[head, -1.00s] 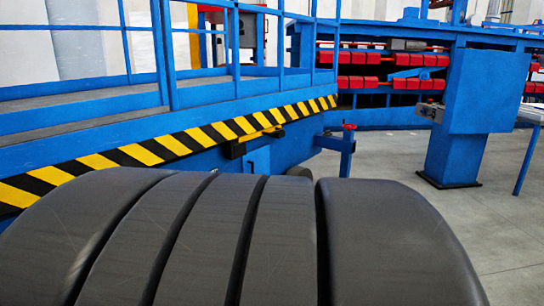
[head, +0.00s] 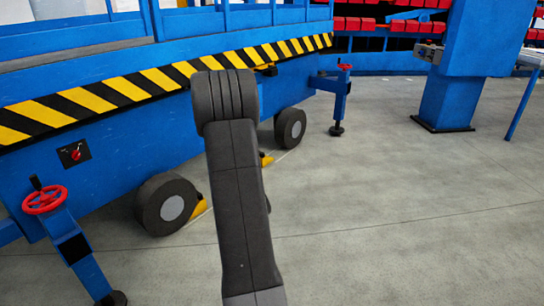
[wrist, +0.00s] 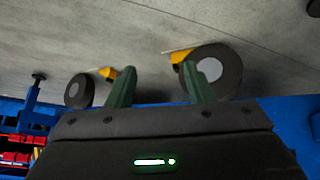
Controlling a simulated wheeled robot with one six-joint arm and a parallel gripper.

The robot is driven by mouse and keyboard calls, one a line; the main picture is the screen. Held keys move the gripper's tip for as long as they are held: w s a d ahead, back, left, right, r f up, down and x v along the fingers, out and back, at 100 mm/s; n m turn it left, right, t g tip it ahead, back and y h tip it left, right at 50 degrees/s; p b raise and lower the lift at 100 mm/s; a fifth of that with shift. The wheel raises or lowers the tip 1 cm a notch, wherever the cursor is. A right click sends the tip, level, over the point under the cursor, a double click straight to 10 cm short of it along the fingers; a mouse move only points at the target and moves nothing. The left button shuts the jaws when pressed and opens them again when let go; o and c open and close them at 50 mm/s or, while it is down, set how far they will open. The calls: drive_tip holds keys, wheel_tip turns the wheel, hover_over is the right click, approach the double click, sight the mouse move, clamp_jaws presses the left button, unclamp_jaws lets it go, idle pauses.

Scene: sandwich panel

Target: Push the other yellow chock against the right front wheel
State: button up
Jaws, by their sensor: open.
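Two dark wheels with grey hubs stand under a blue platform. In the head view the near wheel (head: 168,206) is at left, with a yellow chock (head: 199,208) at its right side, seemingly against it. The far wheel (head: 290,128) is right of centre. The other yellow chock (head: 266,160) lies below left of it, partly hidden by my arm and seemingly apart from it. The wrist view is upside down: the far wheel (wrist: 79,91) and its chock (wrist: 107,72) are left, the near wheel (wrist: 214,70) and its chock (wrist: 181,57) right. My gripper (wrist: 160,67) is open and empty.
The blue platform (head: 120,130) has a striped edge. A jack with a red handwheel (head: 45,200) stands at front left, another jack (head: 339,100) beyond the far wheel. A blue pillar (head: 447,100) stands at right. The grey floor (head: 400,220) is clear.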

drive_tip(key=w+a+f+n+t+y+b, duration=0.1)
drive_tip(key=w+a+f+n+y+b, duration=0.1)
drive_tip(key=a+f, duration=0.65)
drive_tip(key=w+a+f+n+y+b, duration=0.1)
drive_tip(key=w+a+f+y, duration=0.15)
drive_tip(key=a+f, duration=0.6)
drive_tip(key=s+a+f+n+y+b, duration=0.1)
drive_tip(key=s+a+f+y, duration=0.1)
drive_tip(key=a+f, duration=0.3)
drive_tip(key=s+a+f+n+y+b, duration=0.2)
drive_tip(key=a+f, duration=0.4)
drive_tip(key=f, duration=0.5)
drive_tip(key=s+y, duration=0.1)
drive_tip(key=s, duration=0.1)
drive_tip(key=shift+s+a+g, duration=0.15)
drive_tip(key=shift+s+g, duration=0.2)
drive_tip(key=shift+g, duration=0.05)
drive_tip(key=shift+r, duration=0.1)
drive_tip(key=shift+c, duration=0.5)
